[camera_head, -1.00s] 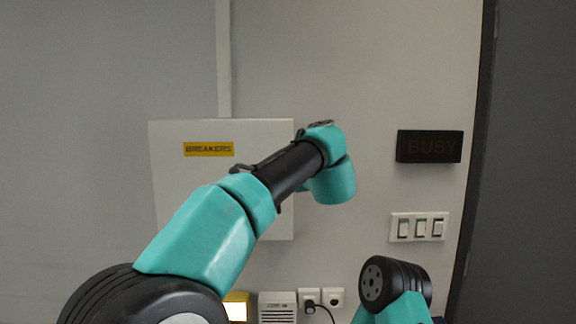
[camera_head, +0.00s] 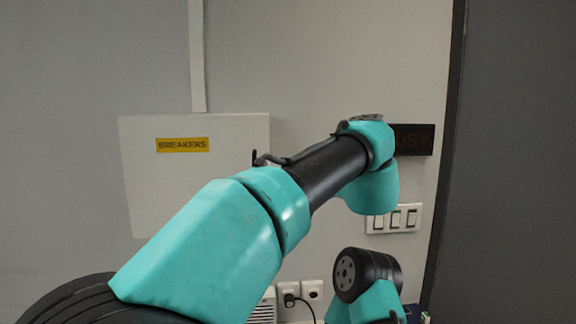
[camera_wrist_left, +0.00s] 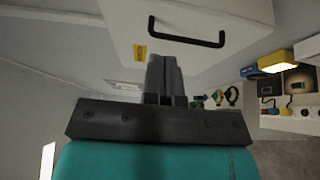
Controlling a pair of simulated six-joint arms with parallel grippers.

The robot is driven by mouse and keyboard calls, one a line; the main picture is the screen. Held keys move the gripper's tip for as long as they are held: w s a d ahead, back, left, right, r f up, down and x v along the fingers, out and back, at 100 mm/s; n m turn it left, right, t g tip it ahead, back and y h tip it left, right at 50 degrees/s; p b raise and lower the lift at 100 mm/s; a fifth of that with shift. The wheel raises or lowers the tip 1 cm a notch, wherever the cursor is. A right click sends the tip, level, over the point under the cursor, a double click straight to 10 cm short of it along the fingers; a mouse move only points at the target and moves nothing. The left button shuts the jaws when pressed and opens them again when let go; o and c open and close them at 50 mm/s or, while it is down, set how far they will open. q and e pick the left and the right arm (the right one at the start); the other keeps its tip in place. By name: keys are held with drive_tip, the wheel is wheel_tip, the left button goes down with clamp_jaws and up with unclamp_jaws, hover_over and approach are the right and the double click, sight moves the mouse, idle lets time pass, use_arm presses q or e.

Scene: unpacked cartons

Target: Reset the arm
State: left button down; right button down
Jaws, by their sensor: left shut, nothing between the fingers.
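My left gripper (camera_wrist_left: 163,75) shows in the left wrist view, its dark fingers together and empty. In the head view my left arm reaches from the lower left across the wall to the right, and its gripper is hidden behind the teal wrist. My right arm shows only in part at the bottom right of the head view; its gripper is out of sight.
A white breaker box (camera_head: 200,200) with a yellow label is on the wall. A dark BUSY sign (camera_head: 418,139) and white switches (camera_head: 395,219) are partly behind my arm. Sockets (camera_head: 312,289) sit below. A lit yellow lamp (camera_wrist_left: 277,62) shows in the wrist view.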

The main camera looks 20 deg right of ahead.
use_arm(q)
drive_tip(key=shift+s+d, duration=0.15)
idle(0.4)
